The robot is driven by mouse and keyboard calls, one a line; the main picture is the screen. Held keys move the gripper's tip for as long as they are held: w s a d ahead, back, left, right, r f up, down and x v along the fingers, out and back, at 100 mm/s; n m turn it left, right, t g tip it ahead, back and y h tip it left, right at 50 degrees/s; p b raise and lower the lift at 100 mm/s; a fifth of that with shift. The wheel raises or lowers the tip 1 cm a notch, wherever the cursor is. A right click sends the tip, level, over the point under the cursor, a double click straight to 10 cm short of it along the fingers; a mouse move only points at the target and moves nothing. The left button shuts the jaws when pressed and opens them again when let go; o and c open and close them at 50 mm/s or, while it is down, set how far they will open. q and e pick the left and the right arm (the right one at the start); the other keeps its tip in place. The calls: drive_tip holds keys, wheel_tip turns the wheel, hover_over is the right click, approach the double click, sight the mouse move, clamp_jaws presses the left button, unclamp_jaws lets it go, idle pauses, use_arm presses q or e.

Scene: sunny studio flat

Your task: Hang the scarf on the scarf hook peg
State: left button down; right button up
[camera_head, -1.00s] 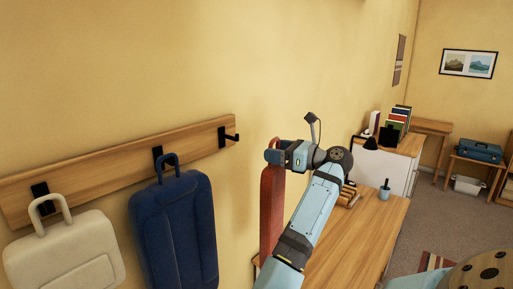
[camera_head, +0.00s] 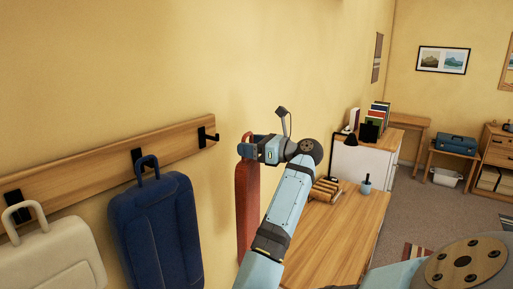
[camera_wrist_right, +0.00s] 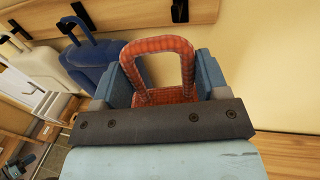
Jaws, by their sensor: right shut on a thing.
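The red scarf (camera_head: 246,205) hangs down from my right gripper (camera_head: 248,146), which is shut on its top near the wall. In the right wrist view the scarf's looped top (camera_wrist_right: 158,48) stands up between the two blue fingers of my right gripper (camera_wrist_right: 160,85). The free black peg (camera_head: 208,137) is at the right end of the wooden rail (camera_head: 95,175). The gripper and scarf are a little to the right of this peg, apart from it in the head view. My left gripper is not in view.
A navy bag (camera_head: 155,232) hangs on the middle peg and a cream bag (camera_head: 50,262) on the left peg. A wooden desk (camera_head: 345,235) stands below my right arm. Bare yellow wall lies around the right peg.

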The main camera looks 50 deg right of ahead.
sight(218, 136)
drive_tip(key=shift+x, duration=0.95)
drive_tip(key=shift+w+d+x, duration=0.15)
drive_tip(key=shift+d+x, duration=0.3)
drive_tip(key=shift+x, duration=1.6)
drive_tip(key=shift+w+d+x, duration=0.1)
drive_tip(key=shift+d+x, duration=0.35)
drive_tip(key=shift+x, duration=1.6)
drive_tip(key=shift+w+d+x, duration=0.15)
drive_tip(key=shift+d+x, duration=0.35)
drive_tip(key=shift+x, duration=1.55)
drive_tip(key=shift+f, duration=0.15)
drive_tip(key=shift+f, duration=0.85)
drive_tip(key=shift+f, duration=0.4)
